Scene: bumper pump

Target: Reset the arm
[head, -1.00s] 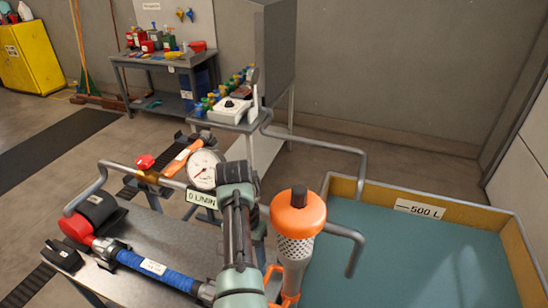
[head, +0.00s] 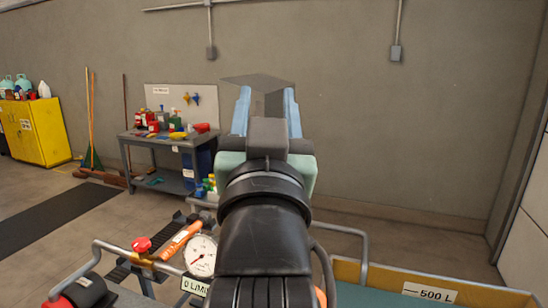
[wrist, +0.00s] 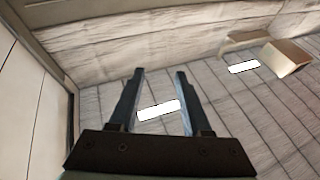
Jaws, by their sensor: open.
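My gripper (head: 265,98) is raised in the middle of the head view, its two blue fingers spread apart and pointing up. In the wrist view my gripper (wrist: 160,74) is open, with nothing between its dark fingers. That view looks up at a pale panelled surface with bright white rectangles. My arm hides much of the pump bench in the head view. The round gauge (head: 201,256) and red-knobbed valve (head: 141,245) show left of my arm.
A workbench (head: 170,143) with bottles stands at the back left, beside a yellow cabinet (head: 35,130). The tank rim (head: 375,275), labelled 500 L, is at the lower right. The wall area at right is clear.

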